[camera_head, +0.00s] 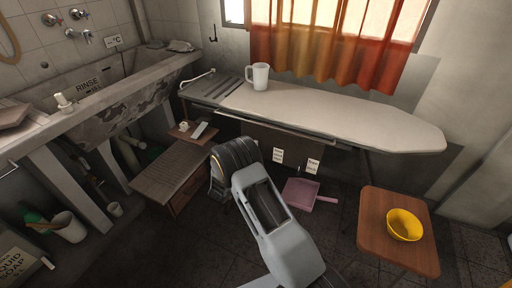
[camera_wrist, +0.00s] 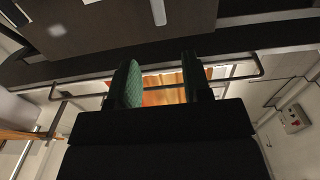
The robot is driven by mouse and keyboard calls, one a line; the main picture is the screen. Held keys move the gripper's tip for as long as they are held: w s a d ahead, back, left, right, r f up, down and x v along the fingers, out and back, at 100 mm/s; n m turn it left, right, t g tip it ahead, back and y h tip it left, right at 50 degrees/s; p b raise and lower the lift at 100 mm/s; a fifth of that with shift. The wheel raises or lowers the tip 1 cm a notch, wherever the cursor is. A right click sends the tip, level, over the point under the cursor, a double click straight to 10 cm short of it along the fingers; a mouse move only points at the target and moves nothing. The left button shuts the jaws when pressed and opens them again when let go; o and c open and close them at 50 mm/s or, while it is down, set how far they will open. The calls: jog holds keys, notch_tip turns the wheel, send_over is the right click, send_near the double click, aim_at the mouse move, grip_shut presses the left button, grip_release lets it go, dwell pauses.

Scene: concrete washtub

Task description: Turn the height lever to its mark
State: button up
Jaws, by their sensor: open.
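The ironing board (camera_head: 340,112) stands across the back in the head view. A thin metal bar (camera_head: 270,127) runs under its front edge. In the wrist view a bar with bent ends (camera_wrist: 238,78) crosses behind my fingers; I cannot tell whether it is the height lever. Two white tags (camera_head: 278,156) hang below the board, their text too small to read. The lever's mark cannot be made out. My gripper (camera_wrist: 162,84) is open, its green-padded fingers apart with nothing seen held between them. In the head view my arm hides the gripper.
A white mug (camera_head: 258,76) stands on the board. A wooden stool (camera_head: 374,244) with a yellow bowl (camera_head: 404,225) is at right. A low wooden cabinet (camera_head: 172,174) stands left of my arm, by the concrete washtub (camera_head: 125,100). A pink dustpan (camera_head: 300,193) lies on the floor.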

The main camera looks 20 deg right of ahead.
jog(key=b+x, duration=0.2)
jog(key=x, duration=1)
jog(key=shift+w+d+b, duration=0.3)
jog(key=shift+b, duration=0.05)
jog(key=shift+c, duration=0.3)
grip_shut()
